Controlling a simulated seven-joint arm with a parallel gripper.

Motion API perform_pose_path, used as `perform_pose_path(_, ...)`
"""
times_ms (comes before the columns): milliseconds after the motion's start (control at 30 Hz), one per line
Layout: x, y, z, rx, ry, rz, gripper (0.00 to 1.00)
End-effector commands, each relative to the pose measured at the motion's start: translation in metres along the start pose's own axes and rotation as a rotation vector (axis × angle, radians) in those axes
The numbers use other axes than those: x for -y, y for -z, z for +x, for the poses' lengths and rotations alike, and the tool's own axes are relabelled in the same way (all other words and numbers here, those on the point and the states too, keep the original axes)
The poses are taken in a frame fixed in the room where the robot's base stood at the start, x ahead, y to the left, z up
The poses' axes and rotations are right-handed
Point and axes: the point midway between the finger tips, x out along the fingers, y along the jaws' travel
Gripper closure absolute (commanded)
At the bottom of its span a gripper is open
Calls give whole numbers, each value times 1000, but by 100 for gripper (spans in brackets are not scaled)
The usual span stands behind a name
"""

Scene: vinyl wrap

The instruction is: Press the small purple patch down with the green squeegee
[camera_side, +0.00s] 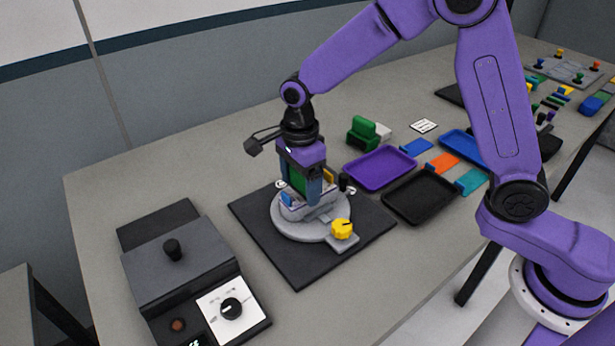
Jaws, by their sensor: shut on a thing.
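My gripper (301,188) is over the grey round fixture (285,228), pointing down. Its jaws are shut on a green block (298,181), which looks like the green squeegee. The squeegee's lower edge is close to the work on the fixture; I cannot tell whether it touches. The small purple patch cannot be made out, as the gripper and the fixture's parts cover that spot. The fixture has a yellow knob (342,228) at its front right and stands on a dark square mat (293,270).
A grey machine with a dial (231,307) stands at front left. A purple tray (380,168) and a black tray (420,194) lie to the right. A green block with a pale part (362,133) stands behind. Blue (417,147), orange (444,162) and teal (470,182) pieces lie further right.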

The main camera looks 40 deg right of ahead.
Motion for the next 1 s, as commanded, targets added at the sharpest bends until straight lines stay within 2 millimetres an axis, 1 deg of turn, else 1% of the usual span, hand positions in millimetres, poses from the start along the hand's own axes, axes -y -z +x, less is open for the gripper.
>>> perform_pose_path(33,-1,-5,1,1,-1,-3,55)
perform_pose_path(100,-1,-7,1,1,-1,-2,55)
perform_pose_path(300,-1,8,1,-1,-3,2,55)
perform_pose_path(867,-1,43,1,-2,-4,2,55)
perform_pose_path(900,-1,38,1,-2,-4,-1,55)
perform_pose_path(1000,0,31,1,-1,-2,-2,55)
